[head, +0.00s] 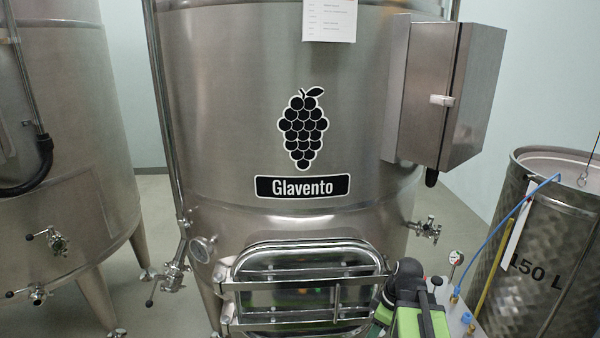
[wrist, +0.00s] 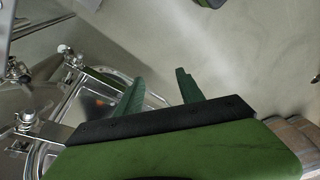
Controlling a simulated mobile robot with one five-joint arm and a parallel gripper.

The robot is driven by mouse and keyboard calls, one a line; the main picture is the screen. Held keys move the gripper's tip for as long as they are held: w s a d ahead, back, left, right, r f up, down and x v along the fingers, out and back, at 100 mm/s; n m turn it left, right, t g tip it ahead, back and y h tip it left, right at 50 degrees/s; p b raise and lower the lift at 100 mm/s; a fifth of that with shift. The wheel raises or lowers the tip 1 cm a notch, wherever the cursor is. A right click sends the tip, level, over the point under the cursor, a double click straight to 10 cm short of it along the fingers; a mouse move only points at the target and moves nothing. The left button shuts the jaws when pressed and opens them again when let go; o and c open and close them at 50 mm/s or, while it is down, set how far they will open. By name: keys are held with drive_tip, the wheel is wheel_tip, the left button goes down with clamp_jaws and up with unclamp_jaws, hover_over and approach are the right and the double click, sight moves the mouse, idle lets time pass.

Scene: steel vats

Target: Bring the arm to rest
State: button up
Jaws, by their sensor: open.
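My gripper (wrist: 160,84) shows in the wrist view with its two green fingers spread apart and nothing between them. Bare floor and the edge of the vat's hatch lie beyond the fingers. In the head view my black and green arm is low, just right of the hatch (head: 300,262) of the large steel vat (head: 230,100); the fingers cannot be made out there. Whether the arm touches the hatch frame cannot be told.
A control box (head: 478,95) juts from the vat above my arm. A valve (head: 428,230) sticks out at its right side. A smaller drum (head: 545,240) with a blue hose stands right. Another vat (head: 60,120) stands left. Pale floor (wrist: 240,60) is open in the wrist view.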

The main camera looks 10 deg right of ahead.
drive_tip(key=s+a+m+g+h, duration=0.1)
drive_tip(key=a+m+h, duration=0.1)
drive_tip(key=a+m, duration=0.8)
drive_tip(key=shift+a+f+m+h, duration=0.25)
drive_tip(key=shift+f+m+h, duration=0.05)
drive_tip(key=shift+f, duration=0.1)
drive_tip(key=shift+c, duration=0.4)
